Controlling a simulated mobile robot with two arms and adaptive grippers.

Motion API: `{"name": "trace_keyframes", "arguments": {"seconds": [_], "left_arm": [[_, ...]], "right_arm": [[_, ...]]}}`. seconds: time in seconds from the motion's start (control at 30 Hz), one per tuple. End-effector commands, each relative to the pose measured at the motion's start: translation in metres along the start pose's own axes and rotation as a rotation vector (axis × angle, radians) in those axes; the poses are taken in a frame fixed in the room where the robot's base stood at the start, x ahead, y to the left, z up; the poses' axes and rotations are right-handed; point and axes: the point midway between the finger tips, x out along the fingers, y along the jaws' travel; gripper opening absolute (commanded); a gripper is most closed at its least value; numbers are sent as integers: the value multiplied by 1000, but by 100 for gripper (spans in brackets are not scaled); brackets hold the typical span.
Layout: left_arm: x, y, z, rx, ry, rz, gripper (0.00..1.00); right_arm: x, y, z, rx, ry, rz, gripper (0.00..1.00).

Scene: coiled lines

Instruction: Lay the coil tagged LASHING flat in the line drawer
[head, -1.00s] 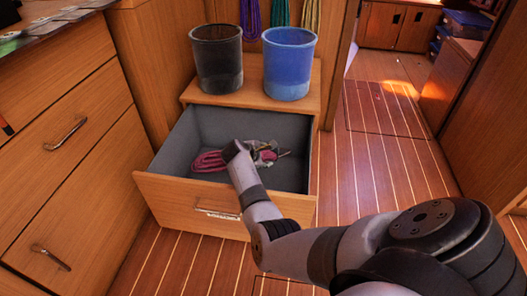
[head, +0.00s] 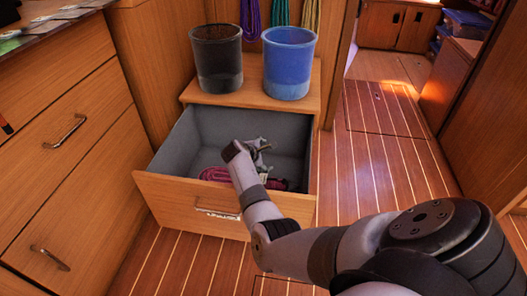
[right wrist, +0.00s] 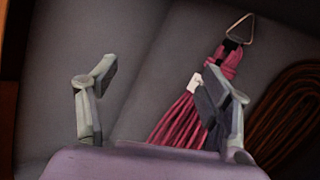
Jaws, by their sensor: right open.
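The line drawer (head: 168,190) stands open below the two bins, with a grey inside. A pink-red coil (head: 215,173) lies on its floor, partly hidden by my right arm. In the right wrist view the coil (right wrist: 182,121) has a dark binding, a metal triangle ring at its far end and a small white tag (right wrist: 195,82) whose writing I cannot read. My right gripper (head: 258,148) is inside the drawer over the coil. In the right wrist view its fingers (right wrist: 160,92) are wide apart with nothing held; the right finger overlaps the coil in the picture. My left gripper is out of view.
A brown coil (right wrist: 290,115) lies to the right of the pink one. A black bin (head: 217,60) and a blue bin (head: 290,65) stand on the ledge behind the drawer. Coloured lines hang behind them. Drawer cabinets (head: 75,170) flank the left; floor is clear at right.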

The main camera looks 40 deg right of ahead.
Motion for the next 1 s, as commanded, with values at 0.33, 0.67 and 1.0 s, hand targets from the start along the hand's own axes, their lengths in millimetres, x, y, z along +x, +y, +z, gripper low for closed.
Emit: {"name": "trace_keyframes", "arguments": {"seconds": [0.33, 0.67, 1.0], "left_arm": [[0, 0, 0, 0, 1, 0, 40], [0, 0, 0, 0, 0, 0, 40], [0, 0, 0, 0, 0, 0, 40]], "right_arm": [[-20, -2, -1, -1, 0, -2, 73], [-67, -1, -1, 0, 1, 0, 73], [-75, 1, 0, 5, 6, 11, 73]]}}
